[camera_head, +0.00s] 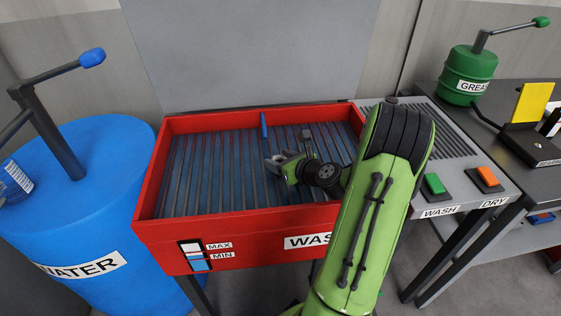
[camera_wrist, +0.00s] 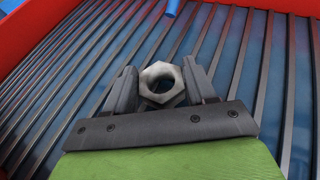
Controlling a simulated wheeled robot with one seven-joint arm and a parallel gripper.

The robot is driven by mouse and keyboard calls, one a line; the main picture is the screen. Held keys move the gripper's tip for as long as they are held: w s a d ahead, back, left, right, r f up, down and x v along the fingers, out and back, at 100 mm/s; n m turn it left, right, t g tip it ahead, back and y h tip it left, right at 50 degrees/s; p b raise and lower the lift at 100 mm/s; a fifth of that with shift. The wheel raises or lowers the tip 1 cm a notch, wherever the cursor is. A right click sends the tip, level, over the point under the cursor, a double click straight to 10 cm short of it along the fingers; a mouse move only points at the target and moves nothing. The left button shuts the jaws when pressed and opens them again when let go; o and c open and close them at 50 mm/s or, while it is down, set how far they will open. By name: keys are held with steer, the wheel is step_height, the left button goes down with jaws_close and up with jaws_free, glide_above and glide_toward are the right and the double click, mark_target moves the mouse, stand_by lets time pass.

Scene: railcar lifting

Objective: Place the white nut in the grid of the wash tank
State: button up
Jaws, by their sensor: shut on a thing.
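The nut (camera_wrist: 162,74) shows in the wrist view as a grey-white hexagon with a round hole. My gripper (camera_wrist: 161,84) is shut on it, with one finger on each side. In the head view my gripper (camera_head: 275,164) is over the red wash tank (camera_head: 146,196), inside its rim outline. The tank's grid (camera_head: 200,180) is a row of dark parallel bars with blue between them. The nut appears above the bars; whether it touches them I cannot tell. In the head view the nut is too small to make out clearly.
A blue handle (camera_head: 264,125) stands at the tank's back part. The blue water barrel (camera_head: 95,180) is at the left. The green WASH button (camera_head: 434,184) and orange DRY button (camera_head: 487,177) are at the right. The grid left of my gripper is clear.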

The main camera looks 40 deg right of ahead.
steer(key=o, duration=1.2)
steer(key=shift+r, duration=0.15)
steer(key=p+v, duration=0.1)
steer(key=v, duration=0.5)
steer(key=shift+s+r+p, duration=0.1)
steer(key=shift+s+p, duration=0.2)
steer(key=shift+s+a+r, duration=0.1)
steer(key=shift+s, duration=0.35)
